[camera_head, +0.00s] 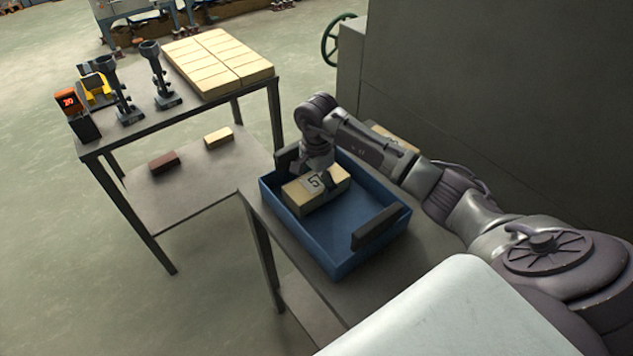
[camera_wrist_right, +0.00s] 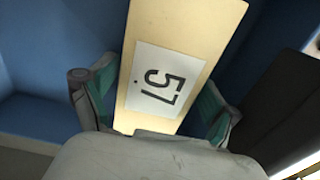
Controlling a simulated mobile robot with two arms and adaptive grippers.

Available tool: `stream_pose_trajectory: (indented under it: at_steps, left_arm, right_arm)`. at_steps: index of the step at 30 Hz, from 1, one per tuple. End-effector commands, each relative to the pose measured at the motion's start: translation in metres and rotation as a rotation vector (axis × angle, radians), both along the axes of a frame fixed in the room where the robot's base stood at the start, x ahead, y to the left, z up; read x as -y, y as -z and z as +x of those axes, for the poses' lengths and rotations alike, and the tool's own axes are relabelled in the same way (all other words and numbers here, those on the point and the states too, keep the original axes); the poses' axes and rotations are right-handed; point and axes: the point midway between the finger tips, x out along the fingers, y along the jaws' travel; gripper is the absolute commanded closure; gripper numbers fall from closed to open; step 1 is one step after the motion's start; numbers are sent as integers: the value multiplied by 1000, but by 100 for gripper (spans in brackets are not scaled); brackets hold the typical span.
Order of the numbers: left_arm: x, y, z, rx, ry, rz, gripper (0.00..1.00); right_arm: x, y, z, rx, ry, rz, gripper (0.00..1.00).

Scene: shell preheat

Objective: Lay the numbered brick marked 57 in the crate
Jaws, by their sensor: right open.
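The brick marked 57 (camera_head: 303,199) is pale yellow with a white label and sits inside the blue crate (camera_head: 335,258), towards its far left end. In the right wrist view the brick (camera_wrist_right: 185,35) fills the middle, its 57 label plain, with blue crate wall (camera_wrist_right: 60,35) behind it. My right gripper (camera_head: 322,176) is down over the brick in the crate. In the wrist view its two green-padded fingers (camera_wrist_right: 155,108) are open, one on each side of the brick; I cannot tell whether either touches it. My left gripper is not in view.
The crate stands on a grey table (camera_head: 258,207); another pale brick (camera_head: 396,136) lies behind my right arm. A rack (camera_head: 150,122) at left holds pale bricks (camera_head: 218,62), dark stands and an orange-display device (camera_head: 68,101). Two loose bricks lie on its lower shelf.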

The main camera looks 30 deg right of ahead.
Motion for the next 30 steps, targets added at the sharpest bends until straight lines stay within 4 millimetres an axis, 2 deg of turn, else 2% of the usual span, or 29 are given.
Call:
stream_pose_trajectory:
  at_steps: [4, 7, 15, 21, 25, 30]
  left_arm:
    - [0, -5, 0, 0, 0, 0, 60]
    - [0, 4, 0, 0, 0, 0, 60]
    - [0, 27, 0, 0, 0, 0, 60]
    - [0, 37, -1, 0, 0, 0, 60]
    - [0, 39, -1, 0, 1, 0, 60]
    - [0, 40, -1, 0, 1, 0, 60]
  right_arm:
    - [-1, -5, 0, 0, 0, 2, 12]
    - [1, -13, 1, 4, 0, 0, 12]
    - [1, -70, 1, 7, -1, -1, 12]
    - [0, -106, 1, 5, 0, -1, 12]
    - [0, -118, 0, 2, 0, -1, 12]
    - [0, -123, 0, -1, 0, 1, 12]
